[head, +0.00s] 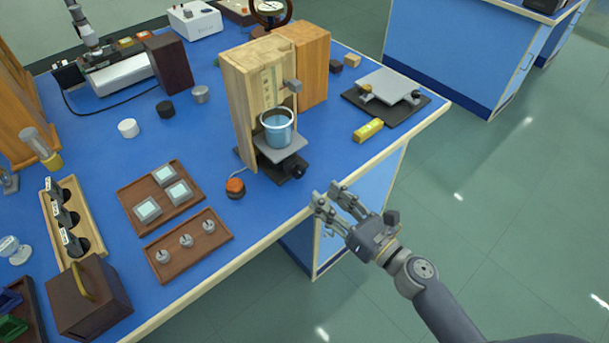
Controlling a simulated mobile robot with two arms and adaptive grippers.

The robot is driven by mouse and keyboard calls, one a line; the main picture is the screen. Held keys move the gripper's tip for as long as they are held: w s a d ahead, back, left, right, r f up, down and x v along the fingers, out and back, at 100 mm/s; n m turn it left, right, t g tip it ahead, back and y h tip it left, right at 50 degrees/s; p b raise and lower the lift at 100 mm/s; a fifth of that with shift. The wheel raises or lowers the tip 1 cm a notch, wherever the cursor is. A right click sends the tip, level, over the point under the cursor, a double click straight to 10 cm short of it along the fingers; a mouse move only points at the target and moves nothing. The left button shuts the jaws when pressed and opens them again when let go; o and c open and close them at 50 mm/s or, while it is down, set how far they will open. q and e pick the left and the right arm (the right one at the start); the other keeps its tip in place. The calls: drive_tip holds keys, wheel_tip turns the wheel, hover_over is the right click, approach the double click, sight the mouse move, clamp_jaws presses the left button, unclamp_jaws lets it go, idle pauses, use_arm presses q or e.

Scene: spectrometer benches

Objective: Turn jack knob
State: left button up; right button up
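A small dark jack (284,168) with a light grey top plate (281,147) stands near the table's front edge, at the foot of a wooden stand (242,105). A dark knob (298,172) shows at its right front side. A blue beaker (277,128) sits on or just above the plate; I cannot tell which. My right gripper (327,193) is open and empty, just off the table edge, to the lower right of the knob and apart from it. My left gripper is not in view.
An orange-topped button (235,187) sits left of the jack. A yellow block (368,130) and a grey-plated device on a black base (385,95) stand to the right. Wooden trays (188,245) lie front left. Open floor (490,230) lies right of the table.

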sight(301, 174)
drive_tip(key=p+x, duration=0.1)
drive_tip(key=x, duration=0.7)
drive_tip(key=shift+w+a, duration=0.2)
drive_tip(key=shift+w, duration=0.1)
drive_tip(key=c, duration=0.8)
